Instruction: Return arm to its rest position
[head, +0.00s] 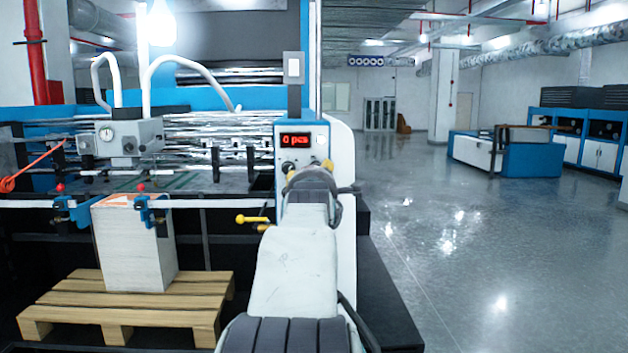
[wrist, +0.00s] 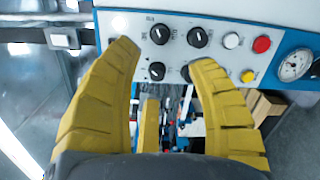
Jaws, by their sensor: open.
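The panel's red display (head: 295,140) reads "0 pcs". In the wrist view my gripper (wrist: 165,58) has its ridged yellow fingers spread, with nothing held between them. The panel (wrist: 217,25) fills the top of that view, with several black knobs (wrist: 197,37), a white button (wrist: 231,40), a red button (wrist: 262,44), a yellow button (wrist: 248,76) and a gauge (wrist: 295,65). Whether a fingertip touches the panel cannot be told.
A stack of white sheets (head: 134,248) stands on a wooden pallet (head: 60,299) at the left. Open shiny floor (head: 470,250) lies to the right, with blue and white machines (head: 536,158) farther back.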

